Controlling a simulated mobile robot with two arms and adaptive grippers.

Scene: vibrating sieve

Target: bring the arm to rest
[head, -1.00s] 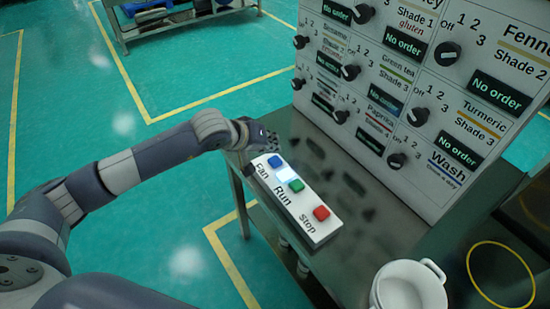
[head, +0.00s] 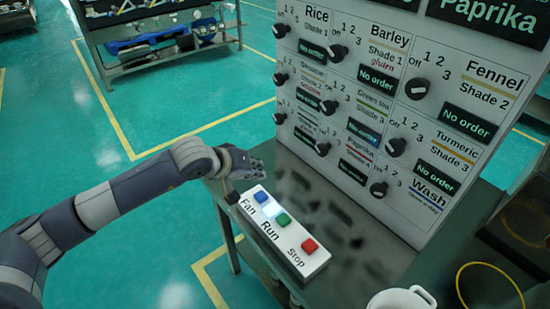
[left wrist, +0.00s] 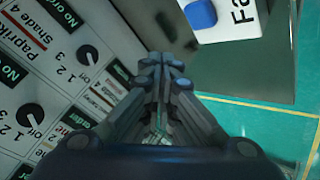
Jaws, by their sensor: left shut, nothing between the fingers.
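My left arm comes in from the left in the head view. Its gripper (head: 247,172) hovers by the far end of the button box (head: 286,240), near the Fan label. In the left wrist view the gripper's fingers (left wrist: 162,68) are together and empty, beside the box's Fan end (left wrist: 232,22). The box has a blue button (head: 261,197), a green button (head: 283,219) and a red Stop button (head: 310,245). The strip by the blue and green buttons is lit pale blue. My right gripper is not in view.
A white panel (head: 400,180) with several black knobs and "No order" displays stands on the metal table behind the box. A white pot (head: 402,299) and a yellow ring (head: 489,290) are at the lower right. A loaded rack (head: 150,50) stands at the back. Green floor is open at left.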

